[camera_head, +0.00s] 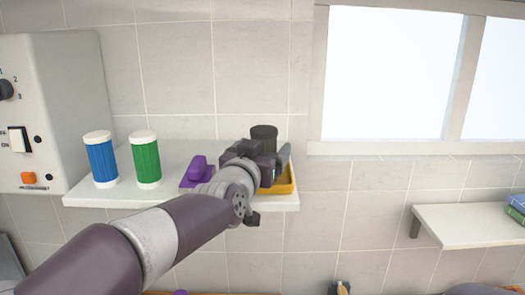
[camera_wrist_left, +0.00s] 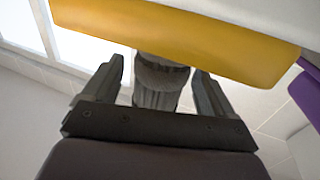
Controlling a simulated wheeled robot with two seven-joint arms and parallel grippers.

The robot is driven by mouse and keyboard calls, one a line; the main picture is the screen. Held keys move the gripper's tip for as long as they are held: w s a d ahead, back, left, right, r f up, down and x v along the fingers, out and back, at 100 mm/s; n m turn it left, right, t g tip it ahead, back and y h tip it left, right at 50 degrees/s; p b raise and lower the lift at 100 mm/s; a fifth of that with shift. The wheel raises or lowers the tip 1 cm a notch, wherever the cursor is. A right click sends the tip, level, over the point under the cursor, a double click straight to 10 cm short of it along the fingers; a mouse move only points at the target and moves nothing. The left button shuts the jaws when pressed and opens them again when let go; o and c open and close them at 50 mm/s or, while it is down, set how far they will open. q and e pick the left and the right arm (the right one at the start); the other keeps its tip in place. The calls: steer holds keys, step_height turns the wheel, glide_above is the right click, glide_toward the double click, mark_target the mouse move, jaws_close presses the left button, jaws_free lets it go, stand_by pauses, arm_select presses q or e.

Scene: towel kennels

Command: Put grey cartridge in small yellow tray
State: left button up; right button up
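The grey cartridge (camera_head: 264,133) stands upright and dark behind my left gripper in the head view, its lower part hidden by the gripper. In the left wrist view, which is upside down, the cartridge (camera_wrist_left: 160,82) is between the fingers, with a small gap on each side. The small yellow tray (camera_head: 285,186) is at the shelf's right end, partly covered by my gripper. Its front wall (camera_wrist_left: 190,38) hides the cartridge's base, which appears to be inside the tray. My left gripper (camera_head: 264,153) is open around the cartridge. My right gripper is out of view.
A purple tray (camera_head: 189,182) with a purple item (camera_head: 197,167) sits just left of the yellow tray on the white shelf (camera_head: 110,197). Green (camera_head: 145,160) and blue (camera_head: 101,161) cartridges stand further left. A control box (camera_head: 60,90) is on the left wall.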

arm_select(q)
steer(key=shift+s+r, duration=0.1)
steer(key=shift+s, duration=0.05)
steer(key=shift+s+a, duration=0.1)
steer(key=shift+s, duration=0.05)
steer(key=b+v, duration=0.2)
steer(key=v, duration=0.1)
steer(key=b+v, duration=0.1)
steer(key=v, duration=0.1)
steer(key=shift+f, duration=0.3)
steer(key=v, duration=0.7)
steer(key=shift+r+b, duration=0.25)
steer(key=shift+b, duration=0.1)
steer(key=shift+s+a, duration=0.15)
steer(key=shift+s, duration=0.05)
